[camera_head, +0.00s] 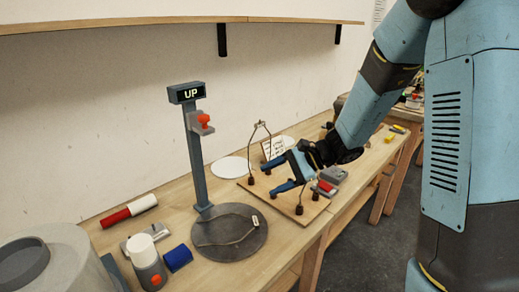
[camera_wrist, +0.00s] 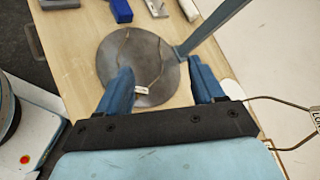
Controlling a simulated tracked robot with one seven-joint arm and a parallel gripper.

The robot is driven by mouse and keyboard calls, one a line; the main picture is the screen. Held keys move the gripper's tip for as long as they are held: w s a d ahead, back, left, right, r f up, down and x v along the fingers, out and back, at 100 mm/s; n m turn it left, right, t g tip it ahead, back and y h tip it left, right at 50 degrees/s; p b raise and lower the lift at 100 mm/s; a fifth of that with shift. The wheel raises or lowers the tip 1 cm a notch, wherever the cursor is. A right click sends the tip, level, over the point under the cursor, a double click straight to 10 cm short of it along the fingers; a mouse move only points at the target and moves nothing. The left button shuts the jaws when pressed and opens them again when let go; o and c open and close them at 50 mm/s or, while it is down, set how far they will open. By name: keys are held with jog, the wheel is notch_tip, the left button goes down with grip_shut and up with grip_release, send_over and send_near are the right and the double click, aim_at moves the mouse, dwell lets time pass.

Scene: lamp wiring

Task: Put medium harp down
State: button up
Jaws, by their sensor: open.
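A thin wire harp with a small white tag (camera_head: 254,220) lies flat on the round dark disc (camera_head: 218,246) at the foot of the grey post. In the wrist view the same wire harp (camera_wrist: 160,62) lies on the disc, its tag near the disc's lower edge; the tag's writing is too small to read. My gripper (camera_head: 269,180) is open and empty above the wooden board, to the right of the disc. In the wrist view my gripper (camera_wrist: 161,64) has its fingers wide apart, with the disc beyond them.
A tagged wire harp (camera_head: 262,130) stands upright on the wooden board (camera_head: 300,212) beside my gripper. The grey post (camera_head: 198,150) carries an "UP" sign (camera_head: 189,93). A red-and-white cylinder (camera_head: 130,211), blue block (camera_head: 178,257) and white-topped bottle (camera_head: 146,262) are left of the disc.

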jog(key=s+d+r+n+t+h, duration=0.3)
jog(key=s+d+r+h, duration=0.3)
jog(key=d, duration=0.6)
jog(key=s+d+r+n+t+h, duration=0.3)
jog(key=s+d+r+n+h, duration=0.3)
jog(key=s+d+r, duration=0.4)
jog(key=shift+s+d+r+t, duration=0.25)
jog(key=shift+s+d+t, duration=0.15)
jog(key=shift+s+d, duration=0.7)
jog(key=shift+s+a, duration=0.15)
